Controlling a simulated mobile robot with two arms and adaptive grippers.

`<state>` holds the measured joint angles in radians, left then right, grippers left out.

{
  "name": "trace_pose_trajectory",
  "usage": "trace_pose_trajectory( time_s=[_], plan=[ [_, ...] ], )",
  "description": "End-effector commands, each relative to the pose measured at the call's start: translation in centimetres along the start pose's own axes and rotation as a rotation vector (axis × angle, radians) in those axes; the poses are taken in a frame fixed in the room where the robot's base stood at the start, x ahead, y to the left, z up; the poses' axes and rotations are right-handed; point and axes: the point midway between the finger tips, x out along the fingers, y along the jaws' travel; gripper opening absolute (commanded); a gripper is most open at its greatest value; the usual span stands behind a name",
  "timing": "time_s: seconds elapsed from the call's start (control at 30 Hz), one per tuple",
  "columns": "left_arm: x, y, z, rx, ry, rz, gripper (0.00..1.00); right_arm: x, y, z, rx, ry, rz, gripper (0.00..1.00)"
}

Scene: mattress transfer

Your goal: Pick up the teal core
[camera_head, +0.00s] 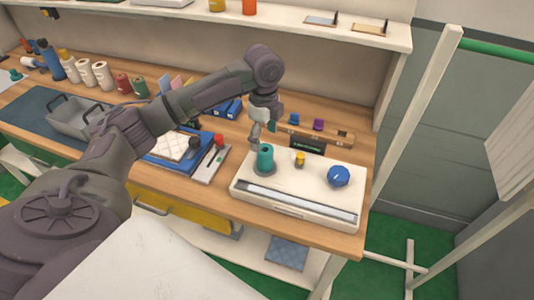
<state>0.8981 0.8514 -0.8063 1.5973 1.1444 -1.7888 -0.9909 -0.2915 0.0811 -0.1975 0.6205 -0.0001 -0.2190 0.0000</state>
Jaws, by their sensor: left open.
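The teal core (265,157) is a short upright cylinder with a dark hole in its top. It stands at the left end of a cream-coloured machine (300,208) on the wooden bench. My left gripper (257,137) points down just above the teal core, slightly to its left in the picture. It is open, with nothing seen between its fingers. I cannot tell whether a fingertip touches the core. My right gripper is not in view.
On the same machine are a small yellow piece (300,160) and a blue knob (338,176). Behind it stands a wooden rack (340,136) with blue and purple pieces. A blue tray with a white pad and a grey metal bin (77,120) lie to the left. A shelf (300,29) runs above.

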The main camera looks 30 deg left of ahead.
Motion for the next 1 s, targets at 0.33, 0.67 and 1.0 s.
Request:
trace_pose_trajectory(
  time_s=[0.33,0.67,1.0],
  plan=[
    [4.5,0.0,-0.1,0.000,0.001,-0.001,0.78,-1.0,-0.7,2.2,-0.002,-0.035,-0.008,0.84],
    [8.6,0.1,-0.2,0.000,0.000,0.001,0.78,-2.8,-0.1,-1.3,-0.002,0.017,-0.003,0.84],
    [9.8,0.0,-0.1,0.000,-0.001,-0.003,0.78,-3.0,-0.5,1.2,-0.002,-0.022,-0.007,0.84]
  ],
)
